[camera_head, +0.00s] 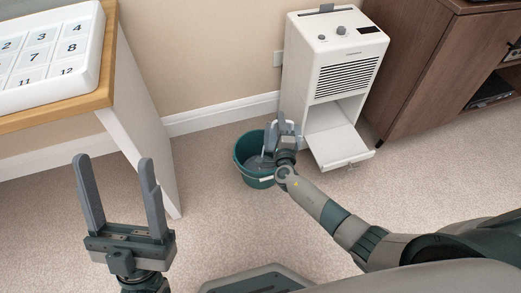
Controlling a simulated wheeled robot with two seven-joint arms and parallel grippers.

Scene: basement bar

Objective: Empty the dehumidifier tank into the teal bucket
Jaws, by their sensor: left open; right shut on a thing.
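The white dehumidifier (328,70) stands against the wall, its lower front flap (338,146) folded down and the bay (335,112) above it looking empty. The teal bucket (248,175) stands on the carpet just left of it, with grey showing inside. My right gripper (280,130) is over the bucket's right side, shut on a pale thing that looks like the tank (268,137). The gripper and wrist hide most of it, so its tilt and any water flow cannot be told. My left gripper (120,205) is open and empty, at the lower left, well away from the bucket.
A wooden-topped table (108,75) with a white numbered board (45,52) stands at the left. A brown cabinet (415,75) stands close to the dehumidifier's right. Carpet (215,220) is clear between my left gripper and the bucket.

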